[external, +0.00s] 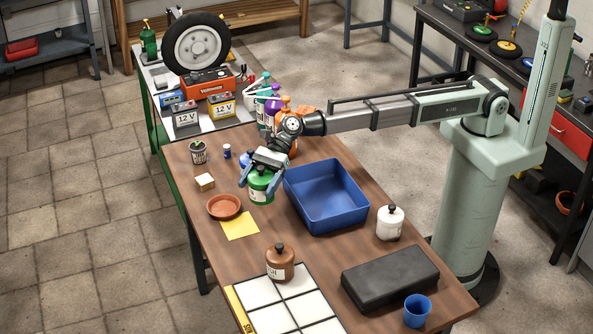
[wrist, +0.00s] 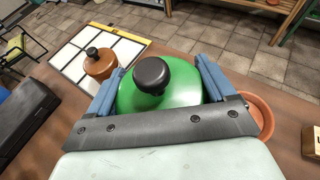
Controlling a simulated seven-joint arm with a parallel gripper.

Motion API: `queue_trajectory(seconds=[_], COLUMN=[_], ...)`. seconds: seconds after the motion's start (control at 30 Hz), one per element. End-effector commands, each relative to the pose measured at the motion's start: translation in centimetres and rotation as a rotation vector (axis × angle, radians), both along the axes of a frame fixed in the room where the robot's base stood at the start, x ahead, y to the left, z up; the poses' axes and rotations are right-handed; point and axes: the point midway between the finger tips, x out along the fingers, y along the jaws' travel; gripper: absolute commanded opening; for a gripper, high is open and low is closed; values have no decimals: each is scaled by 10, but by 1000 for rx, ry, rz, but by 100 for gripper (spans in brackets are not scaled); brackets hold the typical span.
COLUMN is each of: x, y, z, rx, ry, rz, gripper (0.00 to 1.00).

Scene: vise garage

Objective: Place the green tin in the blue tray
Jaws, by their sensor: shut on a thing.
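The green tin (external: 261,187) has a dark knob on its lid and a pale label. It stands upright on or just above the wooden table, left of the blue tray; I cannot tell if it touches the table. My gripper (external: 261,172) is around it from above, with blue fingers on both sides. In the wrist view the green tin (wrist: 160,85) fills the space between the fingers of my gripper (wrist: 158,88). The blue tray (external: 326,222) lies open and empty to the right of the tin. It is not in the wrist view.
A terracotta dish (external: 225,206) and a yellow note (external: 240,226) lie close to the tin. A brown tin (external: 280,264), white tin (external: 390,222), black case (external: 390,278) and blue cup (external: 417,311) stand nearer the front. Several bottles (external: 273,108) stand behind my gripper.

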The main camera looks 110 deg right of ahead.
Motion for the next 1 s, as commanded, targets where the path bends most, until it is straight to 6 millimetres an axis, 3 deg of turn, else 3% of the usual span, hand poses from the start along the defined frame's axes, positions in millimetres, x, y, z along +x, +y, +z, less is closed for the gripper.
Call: queue_trajectory(seconds=[0.03, 0.3, 0.5, 0.67, 0.83, 1.0], x=[-20, -127, -183, -204, -208, -208], y=[-4, -12, -9, -8, -6, -6], z=[3, 7, 5, 2, -5, -27], rx=[1, -1, 0, -1, 1, 1], ry=[-4, -13, -9, -3, 6, 11], rz=[-5, -14, -4, 2, 11, 14], gripper=[33, 33, 33, 33, 33, 33])
